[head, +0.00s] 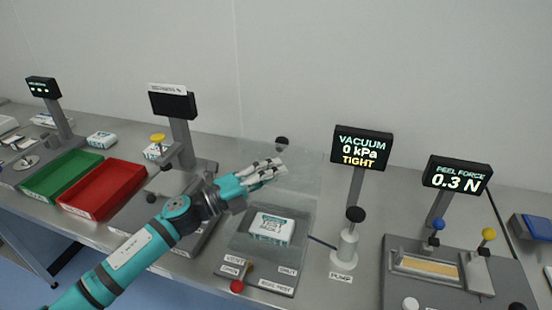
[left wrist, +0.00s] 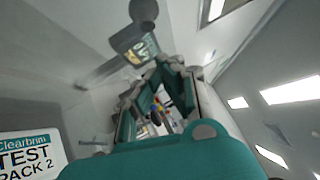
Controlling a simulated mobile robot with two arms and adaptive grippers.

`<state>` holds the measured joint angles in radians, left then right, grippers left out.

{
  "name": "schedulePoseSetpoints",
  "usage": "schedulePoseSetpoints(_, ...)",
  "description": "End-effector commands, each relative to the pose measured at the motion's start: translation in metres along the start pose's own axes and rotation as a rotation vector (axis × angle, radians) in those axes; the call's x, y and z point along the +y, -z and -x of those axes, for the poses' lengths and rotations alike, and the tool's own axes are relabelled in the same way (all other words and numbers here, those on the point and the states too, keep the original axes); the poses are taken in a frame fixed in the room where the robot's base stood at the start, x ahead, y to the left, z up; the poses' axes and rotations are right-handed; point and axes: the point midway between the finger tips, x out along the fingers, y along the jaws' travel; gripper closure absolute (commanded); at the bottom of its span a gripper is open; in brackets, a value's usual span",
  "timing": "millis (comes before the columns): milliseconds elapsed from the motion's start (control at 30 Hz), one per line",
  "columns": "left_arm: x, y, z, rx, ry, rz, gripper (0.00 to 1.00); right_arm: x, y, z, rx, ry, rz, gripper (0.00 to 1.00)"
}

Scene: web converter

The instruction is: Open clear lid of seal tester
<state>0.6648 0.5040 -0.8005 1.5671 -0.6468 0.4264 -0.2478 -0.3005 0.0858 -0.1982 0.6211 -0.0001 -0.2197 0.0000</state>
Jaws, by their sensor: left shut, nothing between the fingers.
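The seal tester (head: 232,262) is a grey base on the bench with a white test pack (head: 271,228) lying on it. Its clear lid (head: 302,188) stands raised behind the pack, faint and see-through, with a black knob (head: 282,142) at its upper edge. My left gripper (head: 280,167) is shut and empty, its fingers over the lid's upper part in the head view; I cannot tell whether they touch it. In the left wrist view its fingers (left wrist: 160,100) point away, and the test pack (left wrist: 28,155) shows at lower left. My right gripper is not in view.
The vacuum screen (head: 362,147) reads 0 kPa TIGHT, above a pump (head: 345,250) just right of the tester. A peel-force unit (head: 430,268) stands farther right. Red (head: 88,208) and green (head: 50,192) trays lie left, and another screen (head: 173,105) stands behind my arm.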

Motion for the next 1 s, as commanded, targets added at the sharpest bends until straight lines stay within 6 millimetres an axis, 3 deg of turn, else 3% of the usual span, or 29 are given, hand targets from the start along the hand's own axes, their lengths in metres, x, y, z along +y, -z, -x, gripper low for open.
schedulePoseSetpoints(200,0.000,-0.011,-0.011,0.001,0.001,0.000,1.00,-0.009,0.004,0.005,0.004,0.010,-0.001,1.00)
schedulePoseSetpoints(567,0.000,-0.012,-0.012,0.001,0.000,0.001,1.00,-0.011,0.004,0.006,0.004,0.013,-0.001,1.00)
schedulePoseSetpoints(867,-0.012,-0.028,-0.028,0.000,-0.076,0.074,1.00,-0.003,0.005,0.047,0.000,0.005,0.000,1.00)
schedulePoseSetpoints(1000,-0.002,-0.043,-0.043,0.000,-0.085,0.085,1.00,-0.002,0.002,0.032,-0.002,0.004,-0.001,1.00)
